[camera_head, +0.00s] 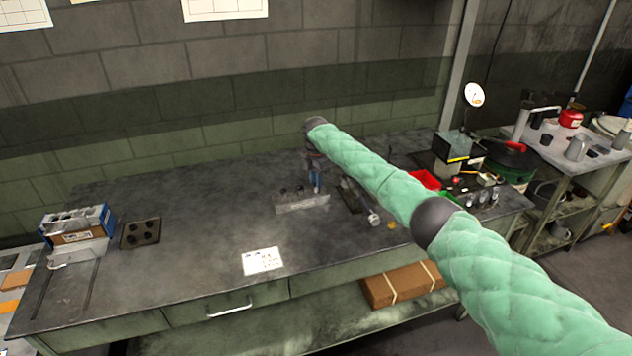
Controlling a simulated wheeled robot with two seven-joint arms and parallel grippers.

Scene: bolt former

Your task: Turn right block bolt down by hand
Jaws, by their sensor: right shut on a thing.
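A grey metal block (302,204) lies on the dark workbench, with small dark bolt heads (291,190) showing along its left and middle top. My right gripper (317,188) reaches down from above to the right end of the block, at the end of my green-sleeved arm. It is shut on the right block bolt, which its fingers hide. How deep that bolt sits cannot be seen. My left gripper is not in view.
A hammer-like tool (373,214) lies right of the block. A white sheet (262,261) lies in front. A dark plate with round holes (141,233) and a blue-and-white box (78,228) are at left. A red bin (424,180) is at right. The bench's left middle is clear.

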